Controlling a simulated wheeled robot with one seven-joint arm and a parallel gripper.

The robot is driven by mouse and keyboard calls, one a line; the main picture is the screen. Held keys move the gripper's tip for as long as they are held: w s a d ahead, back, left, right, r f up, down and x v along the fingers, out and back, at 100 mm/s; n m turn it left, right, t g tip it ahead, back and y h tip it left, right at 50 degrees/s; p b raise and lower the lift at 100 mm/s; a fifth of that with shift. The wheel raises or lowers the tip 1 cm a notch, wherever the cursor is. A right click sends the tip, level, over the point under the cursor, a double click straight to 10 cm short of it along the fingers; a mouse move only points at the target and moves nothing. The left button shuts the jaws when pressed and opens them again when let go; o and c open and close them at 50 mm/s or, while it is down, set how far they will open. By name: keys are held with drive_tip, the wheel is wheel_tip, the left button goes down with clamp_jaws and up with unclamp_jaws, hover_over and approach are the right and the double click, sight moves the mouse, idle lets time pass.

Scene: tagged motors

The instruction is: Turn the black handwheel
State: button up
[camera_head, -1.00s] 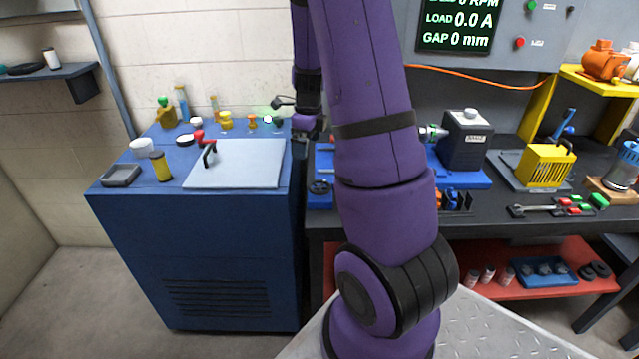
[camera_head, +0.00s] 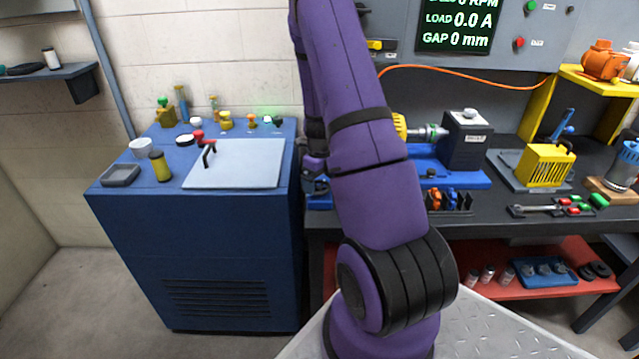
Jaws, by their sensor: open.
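My gripper (camera_head: 315,184) is at the left end of the dark workbench, low beside the blue cabinet. It is small and partly covered by my purple arm, and its jaws are open. A blue block (camera_head: 319,203) sits on the bench right under it. A small dark round wheel showed on that block earlier. My gripper now covers that spot, so I cannot make out the black handwheel there or tell whether my gripper touches it.
The blue cabinet (camera_head: 130,215) stands on the left, with a red-handled lid (camera_head: 245,165) and several small fittings on top. A blue-based machine (camera_head: 465,178), a yellow-caged unit (camera_head: 550,167) and tools occupy the bench to the right. A black ring (camera_head: 25,69) lies on the wall shelf.

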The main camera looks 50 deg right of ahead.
drive_tip(key=shift+f, duration=0.7)
drive_tip(key=c, duration=0.8)
drive_tip(key=shift+c, duration=0.2)
